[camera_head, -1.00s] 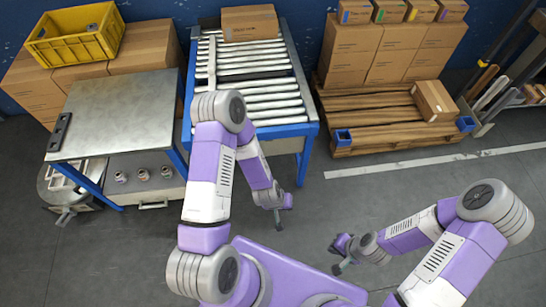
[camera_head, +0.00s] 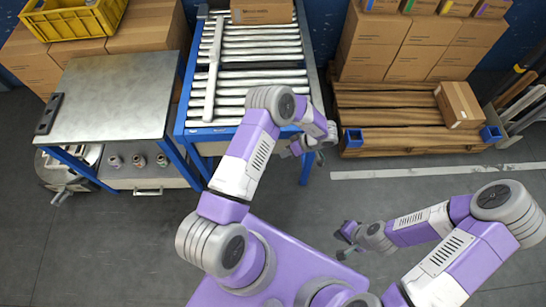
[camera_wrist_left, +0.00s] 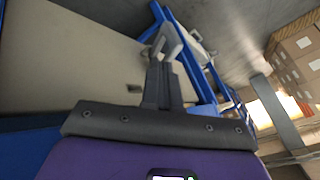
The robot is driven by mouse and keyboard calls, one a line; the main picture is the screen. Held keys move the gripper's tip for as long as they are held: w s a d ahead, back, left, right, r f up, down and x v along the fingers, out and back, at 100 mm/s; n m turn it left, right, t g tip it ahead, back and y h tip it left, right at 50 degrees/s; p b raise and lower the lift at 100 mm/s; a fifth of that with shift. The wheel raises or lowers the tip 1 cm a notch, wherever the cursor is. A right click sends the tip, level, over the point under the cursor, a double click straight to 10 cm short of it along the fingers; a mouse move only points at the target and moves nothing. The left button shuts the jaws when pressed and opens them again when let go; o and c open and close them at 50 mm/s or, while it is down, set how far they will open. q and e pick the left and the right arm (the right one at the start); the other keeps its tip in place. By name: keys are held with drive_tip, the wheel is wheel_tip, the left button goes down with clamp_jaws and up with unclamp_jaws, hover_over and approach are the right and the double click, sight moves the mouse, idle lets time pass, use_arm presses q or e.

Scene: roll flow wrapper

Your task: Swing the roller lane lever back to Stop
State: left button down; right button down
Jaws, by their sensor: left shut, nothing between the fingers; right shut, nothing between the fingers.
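The roller lane (camera_head: 260,62) is a blue-framed table of metal rollers at the top centre of the head view. A pale bar (camera_head: 213,75) lies lengthwise across its rollers on the left. I cannot make out the lever or its Stop mark. My left gripper (camera_head: 319,157) is shut and empty, beside the lane's front right corner; its arm hides part of the front edge. In the left wrist view its fingers (camera_wrist_left: 164,80) point toward a blue frame (camera_wrist_left: 205,85) and pale panels. My right gripper (camera_head: 342,246) is shut and empty, low over the floor.
A carton (camera_head: 262,11) sits at the lane's far end. A metal-topped table (camera_head: 115,95) stands to the left, with a yellow crate (camera_head: 75,22) on cartons behind. A wooden pallet (camera_head: 390,115) with cartons stands to the right. The floor between is clear.

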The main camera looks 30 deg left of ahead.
use_arm(q)
drive_tip(key=shift+s, duration=0.1)
drive_tip(key=b+x, duration=0.3)
drive_tip(key=x, duration=0.7)
idle(0.5)
